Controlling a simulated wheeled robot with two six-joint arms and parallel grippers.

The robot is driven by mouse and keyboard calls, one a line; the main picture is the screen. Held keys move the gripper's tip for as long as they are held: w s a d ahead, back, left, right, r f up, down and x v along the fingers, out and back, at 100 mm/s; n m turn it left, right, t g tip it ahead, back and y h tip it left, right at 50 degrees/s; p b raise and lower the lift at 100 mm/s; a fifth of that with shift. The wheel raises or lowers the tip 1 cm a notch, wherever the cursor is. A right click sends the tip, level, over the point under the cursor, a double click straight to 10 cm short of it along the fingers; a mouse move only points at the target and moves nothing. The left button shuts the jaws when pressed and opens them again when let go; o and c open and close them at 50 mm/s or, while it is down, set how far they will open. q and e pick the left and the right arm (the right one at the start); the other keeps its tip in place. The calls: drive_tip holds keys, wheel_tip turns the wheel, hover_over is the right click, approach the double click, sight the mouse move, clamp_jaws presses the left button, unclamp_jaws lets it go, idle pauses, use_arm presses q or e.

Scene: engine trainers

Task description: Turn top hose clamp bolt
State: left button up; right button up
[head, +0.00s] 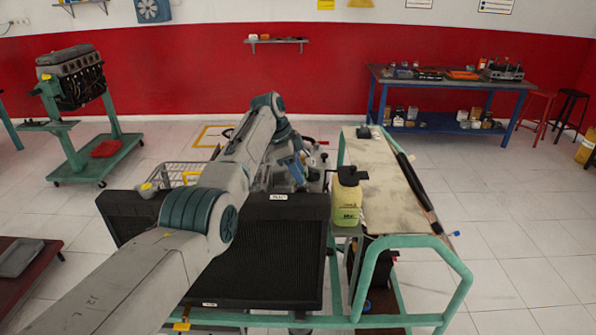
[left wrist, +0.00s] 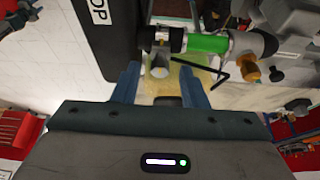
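In the left wrist view a green hose (left wrist: 207,43) runs across the top, with a black sleeve and metal band (left wrist: 163,38) at its left end that looks like a hose clamp. I cannot clearly make out its bolt. My left gripper (left wrist: 160,72) has its two blue fingers apart, just below this band, with a pale rounded part showing between them; contact cannot be told. In the head view my left gripper (head: 296,168) is behind the radiator (head: 272,255), and the hose and clamp are hidden there. My right gripper is not in view.
A black bent rod (left wrist: 213,72) and a brass fitting (left wrist: 249,68) sit close right of the fingers. A yellow fluid bottle (head: 346,198) stands beside the radiator on the green-framed trainer (head: 440,250). A blue workbench (head: 445,85) and another engine stand (head: 80,150) are farther off.

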use_arm(q)
drive_tip(key=b+v, duration=0.4)
drive_tip(key=v, duration=0.6)
drive_tip(key=shift+r, duration=0.2)
drive_tip(key=shift+a, duration=0.1)
